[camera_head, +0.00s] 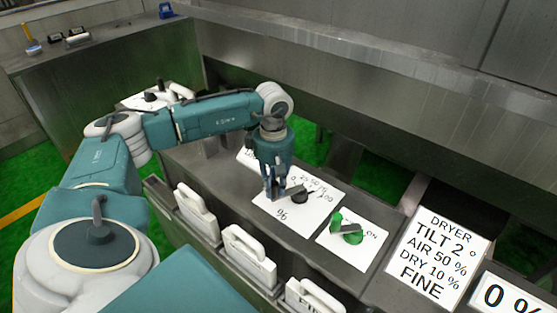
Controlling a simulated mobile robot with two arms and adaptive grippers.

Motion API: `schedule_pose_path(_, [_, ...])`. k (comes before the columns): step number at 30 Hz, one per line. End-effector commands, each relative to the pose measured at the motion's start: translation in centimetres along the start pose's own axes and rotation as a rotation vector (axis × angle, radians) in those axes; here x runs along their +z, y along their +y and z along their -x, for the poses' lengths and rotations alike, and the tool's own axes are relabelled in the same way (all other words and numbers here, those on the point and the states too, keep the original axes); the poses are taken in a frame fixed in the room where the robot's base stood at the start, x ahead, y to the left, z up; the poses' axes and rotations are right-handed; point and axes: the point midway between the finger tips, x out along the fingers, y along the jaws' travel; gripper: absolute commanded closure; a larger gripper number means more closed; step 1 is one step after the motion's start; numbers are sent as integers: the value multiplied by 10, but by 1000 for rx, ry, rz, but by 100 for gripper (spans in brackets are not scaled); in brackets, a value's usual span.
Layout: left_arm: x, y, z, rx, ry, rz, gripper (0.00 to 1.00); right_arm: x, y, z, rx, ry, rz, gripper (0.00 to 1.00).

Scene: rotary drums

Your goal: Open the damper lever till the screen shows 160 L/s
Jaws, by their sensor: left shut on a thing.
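My left gripper (275,190) reaches down over a white plate (283,222) marked with a % sign and a scale that seems to run from 0 to 100. It is shut on the lever (292,191) of the dark knob (300,196) on that plate; the fingers hide part of the lever. I cannot read whether this is the damper lever. No reading in L/s is in view. A sign (437,258) reads DRYER, TILT 2°, AIR 50 %, DRY 10 %, FINE. A display (508,300) at the bottom right reads 0 %. My right gripper is not in view.
A green knob with a grey lever (347,231) stands on another plate (371,247), right of the gripper. White handled containers (247,255) line the bench's front side. A steel wall (400,95) runs behind. A blue object (166,10) sits on the far counter.

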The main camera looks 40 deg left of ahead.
Motion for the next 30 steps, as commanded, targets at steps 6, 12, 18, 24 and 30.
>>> schedule_pose_path(6, [0,1,1,2,1,2,60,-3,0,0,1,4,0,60])
schedule_pose_path(12, [0,1,1,1,1,2,60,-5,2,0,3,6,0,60])
schedule_pose_path(18, [0,2,18,4,1,2,60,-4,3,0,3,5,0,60])
schedule_pose_path(24, [0,2,61,6,1,1,60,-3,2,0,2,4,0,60])
schedule_pose_path(30, [0,1,99,5,0,1,60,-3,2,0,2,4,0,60])
